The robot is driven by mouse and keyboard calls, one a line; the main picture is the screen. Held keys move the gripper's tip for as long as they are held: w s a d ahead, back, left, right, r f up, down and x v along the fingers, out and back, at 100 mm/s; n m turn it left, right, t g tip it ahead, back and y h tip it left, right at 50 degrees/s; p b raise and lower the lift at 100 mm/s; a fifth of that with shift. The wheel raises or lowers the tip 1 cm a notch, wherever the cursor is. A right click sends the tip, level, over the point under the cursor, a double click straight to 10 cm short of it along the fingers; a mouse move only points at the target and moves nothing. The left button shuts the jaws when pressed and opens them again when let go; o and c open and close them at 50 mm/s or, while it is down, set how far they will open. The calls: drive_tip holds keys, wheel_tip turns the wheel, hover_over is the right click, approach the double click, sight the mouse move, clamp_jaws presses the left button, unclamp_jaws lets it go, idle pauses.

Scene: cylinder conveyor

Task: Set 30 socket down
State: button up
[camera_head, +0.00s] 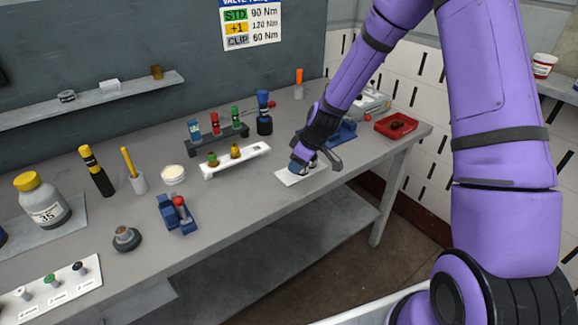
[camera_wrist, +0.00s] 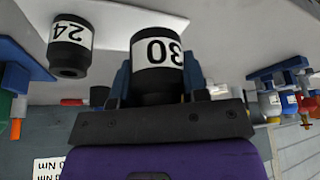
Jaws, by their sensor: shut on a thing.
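The 30 socket (camera_wrist: 158,54) is a black cylinder with a white band marked 30, upside down in the wrist view. My gripper (camera_head: 299,164) is shut on it, with a blue finger on either side. In the head view my gripper is low over the white mat (camera_head: 287,178), and its fingers and wrist mostly hide the 30 socket. In the wrist view the socket's far end meets the edge of the mat (camera_wrist: 112,14); whether it touches cannot be told. The 24 socket (camera_wrist: 71,46), also black with a white band, stands on the mat beside it, apart from my gripper.
A white rack (camera_head: 236,161) with small fittings lies left of the mat. A dark rack of colored bottles (camera_head: 217,137) stands behind it. A blue fixture (camera_head: 343,131) and a red tray (camera_head: 402,126) are to the right. The bench (camera_head: 250,205) in front is clear.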

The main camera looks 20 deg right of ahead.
hover_over(285, 172)
drive_tip(key=shift+s+d+f, duration=0.25)
drive_tip(key=shift+s+d, duration=0.2)
drive_tip(key=shift+f, duration=1.7)
drive_tip(key=o, duration=1.1)
drive_tip(key=shift+f, duration=0.15)
drive_tip(key=shift+c, duration=0.2)
